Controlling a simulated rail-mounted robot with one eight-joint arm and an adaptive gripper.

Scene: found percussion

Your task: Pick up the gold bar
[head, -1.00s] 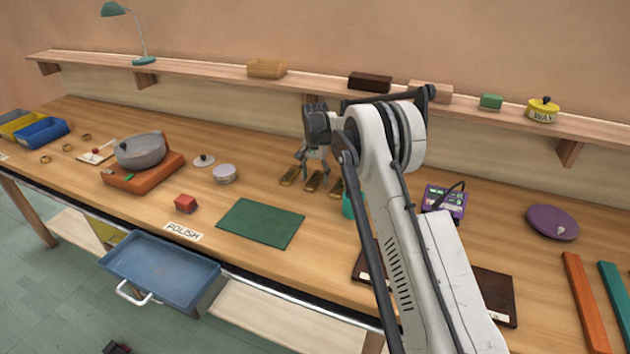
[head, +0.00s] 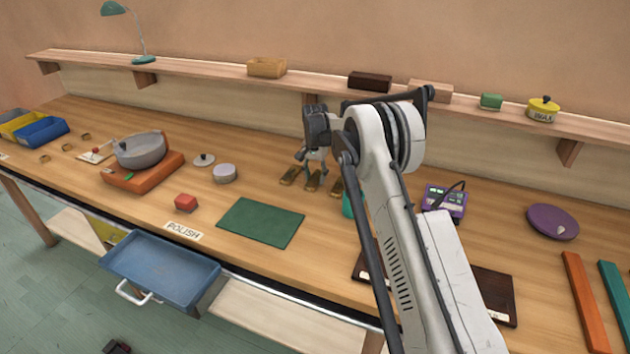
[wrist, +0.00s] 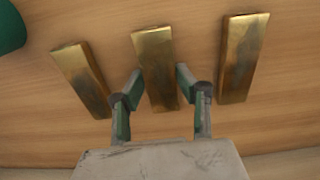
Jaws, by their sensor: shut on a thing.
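Three gold bars lie side by side on the wooden workbench. In the wrist view they are the left bar (wrist: 82,78), the middle bar (wrist: 156,68) and the right bar (wrist: 242,57). In the head view the left bar (head: 290,176), the middle bar (head: 313,181) and the right bar (head: 337,187) show small below my gripper (head: 314,168). In the wrist view my gripper (wrist: 160,88) has one green-padded finger on each side of the middle bar and is shut on it. No clear gap between bar and bench shows.
A teal round object (head: 348,204) stands close to the right bar, partly behind my arm. A green mat (head: 257,223) lies in front, with a red block (head: 186,203) to its left. A shelf (head: 215,75) runs along the wall behind.

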